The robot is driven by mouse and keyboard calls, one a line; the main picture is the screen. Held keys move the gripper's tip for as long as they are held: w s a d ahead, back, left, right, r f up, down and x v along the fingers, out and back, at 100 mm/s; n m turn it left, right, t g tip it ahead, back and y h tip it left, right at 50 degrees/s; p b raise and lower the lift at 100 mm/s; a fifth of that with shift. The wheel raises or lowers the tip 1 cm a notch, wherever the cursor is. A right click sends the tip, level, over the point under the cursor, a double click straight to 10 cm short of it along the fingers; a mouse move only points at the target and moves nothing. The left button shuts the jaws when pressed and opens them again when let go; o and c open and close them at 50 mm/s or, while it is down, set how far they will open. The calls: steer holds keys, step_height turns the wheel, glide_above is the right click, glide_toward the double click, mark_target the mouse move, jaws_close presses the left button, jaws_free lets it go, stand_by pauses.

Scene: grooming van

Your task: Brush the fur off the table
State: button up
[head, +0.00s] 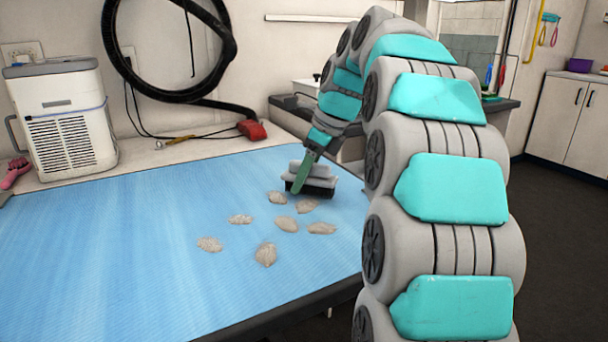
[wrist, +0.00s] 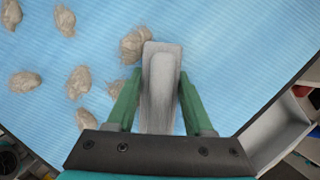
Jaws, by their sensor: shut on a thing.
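My gripper (head: 306,170) is shut on a grey brush (head: 314,171) with dark bristles underneath, at the right part of the blue grooming table (head: 120,235). In the wrist view the brush (wrist: 161,85) sits between the green fingers of my gripper (wrist: 160,102). Several tufts of beige fur (head: 287,224) lie loose on the table in front and to the left of the brush. In the wrist view, one tuft (wrist: 133,46) lies right beside the brush, partly hidden by it. I cannot tell whether the bristles touch the table.
A white dryer unit (head: 62,118) stands at the table's back left, near a pink brush (head: 15,172). A black hose (head: 165,95) hangs on the wall. A red-headed tool (head: 251,130) lies along the back edge. The table's left half is clear.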

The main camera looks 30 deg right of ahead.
steer(key=shift+f, duration=0.4)
